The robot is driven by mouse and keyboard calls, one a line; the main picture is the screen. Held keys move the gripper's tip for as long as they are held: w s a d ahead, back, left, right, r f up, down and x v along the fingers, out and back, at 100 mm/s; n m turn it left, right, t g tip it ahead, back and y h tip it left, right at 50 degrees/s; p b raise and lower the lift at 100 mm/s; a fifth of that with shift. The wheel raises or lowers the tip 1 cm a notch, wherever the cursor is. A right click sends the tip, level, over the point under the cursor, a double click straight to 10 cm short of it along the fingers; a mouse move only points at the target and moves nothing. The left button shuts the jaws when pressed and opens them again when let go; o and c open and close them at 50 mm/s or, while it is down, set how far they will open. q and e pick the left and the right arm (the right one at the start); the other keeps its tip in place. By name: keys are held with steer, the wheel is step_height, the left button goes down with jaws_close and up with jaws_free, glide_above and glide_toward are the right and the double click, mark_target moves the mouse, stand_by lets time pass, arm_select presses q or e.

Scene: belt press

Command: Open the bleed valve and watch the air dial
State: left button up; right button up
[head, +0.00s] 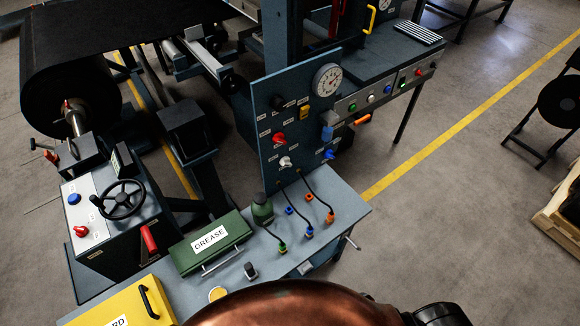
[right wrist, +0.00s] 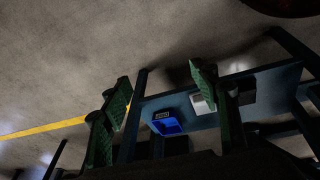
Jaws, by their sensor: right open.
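In the head view an upright blue panel (head: 262,110) carries a round white air dial (head: 327,80) at its upper right; its reading is too small to make out. Several small handles sit on the panel: a red one (head: 279,139), a yellow one (head: 305,112), a white one (head: 286,162) and a blue one (head: 329,154). Their labels are unreadable, so I cannot tell which is the bleed valve. My right gripper (right wrist: 158,92) shows in the right wrist view, its green-padded fingers apart and empty. A blue block (right wrist: 166,124) lies beyond and between them. My left gripper is in neither view.
A grey bench (head: 345,205) below the panel holds a green GREASE box (head: 210,243), a yellow case (head: 125,305) and hoses with coloured fittings. A black handwheel (head: 118,199) stands left. Open floor (head: 450,210) lies right. My copper-coloured arm part fills the bottom.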

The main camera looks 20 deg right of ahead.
steer(key=w+d+r+t+h, duration=0.15)
steer(key=w+r, duration=0.25)
steer(key=r, duration=0.6)
steer(key=w+d+r+n+t, duration=0.15)
steer(key=w+r, duration=0.35)
steer(key=r, duration=0.5)
steer(key=w+d+r+m+h, duration=0.15)
steer(key=w+r, duration=0.25)
steer(key=r, duration=0.7)
steer(key=w+d+r+n+t, duration=0.3)
steer(key=w+r+n+t, duration=0.25)
steer(key=w+r, duration=0.45)
steer(key=n+t+y, duration=0.5)
steer(key=n+y, duration=0.5)
steer(key=n, duration=1.3)
glide_toward(289, 165)
steer(key=x, duration=0.7)
steer(key=shift+w+a, duration=0.2)
steer(key=shift+w, duration=0.05)
steer(key=shift+w+a, duration=0.2)
steer(key=shift+w, duration=0.35)
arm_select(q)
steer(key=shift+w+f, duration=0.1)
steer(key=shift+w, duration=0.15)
arm_select(e)
steer(key=shift+c, duration=0.5)
